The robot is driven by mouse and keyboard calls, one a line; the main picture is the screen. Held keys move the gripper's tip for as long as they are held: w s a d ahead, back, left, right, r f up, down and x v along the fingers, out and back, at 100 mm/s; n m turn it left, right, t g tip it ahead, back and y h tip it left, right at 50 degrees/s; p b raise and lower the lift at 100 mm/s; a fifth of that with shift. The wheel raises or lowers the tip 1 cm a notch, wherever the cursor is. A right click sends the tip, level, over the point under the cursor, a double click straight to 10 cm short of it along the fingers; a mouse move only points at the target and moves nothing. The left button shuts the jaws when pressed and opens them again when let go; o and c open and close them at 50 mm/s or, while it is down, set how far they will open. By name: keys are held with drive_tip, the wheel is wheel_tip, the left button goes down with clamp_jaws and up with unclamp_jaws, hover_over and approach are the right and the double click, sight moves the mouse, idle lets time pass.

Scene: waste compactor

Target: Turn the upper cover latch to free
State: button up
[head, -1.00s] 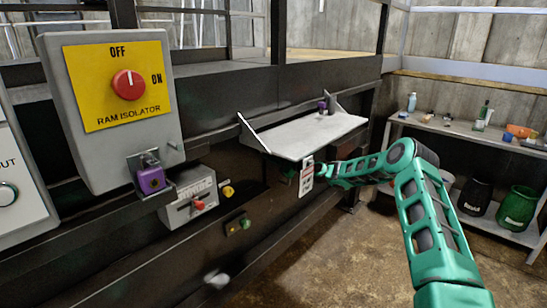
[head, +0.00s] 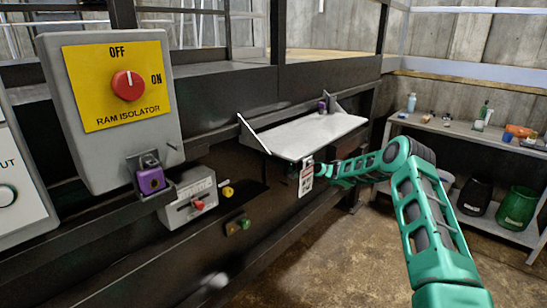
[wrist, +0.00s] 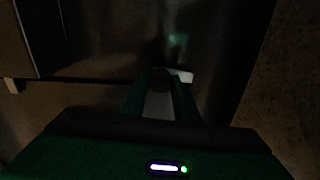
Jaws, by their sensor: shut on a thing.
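My gripper (head: 302,172) is at the dark machine front, just under the pale shelf-like flap (head: 315,136). Its far end is small and partly hidden behind a hanging printed tag (head: 306,176). In the dark wrist view my gripper (wrist: 161,84) is shut on a small dark rounded piece (wrist: 161,77), which looks like the upper cover latch. The fingers hide most of it, and its turn angle cannot be read. A pale piece (wrist: 183,75) shows just behind the fingertips.
A grey ram isolator box (head: 125,110) with a red knob and a purple padlock (head: 150,180) is at the left. A bench (head: 450,130) and bins stand at the right. The floor between is clear.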

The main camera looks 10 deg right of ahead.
drive_tip(key=shift+d+f+n, duration=0.15)
drive_tip(key=shift+d+n, duration=0.05)
drive_tip(key=shift+n, duration=0.4)
drive_tip(key=o, duration=1)
drive_tip(key=shift+a, duration=0.1)
drive_tip(key=v, duration=1)
drive_tip(key=shift+s+d, duration=0.25)
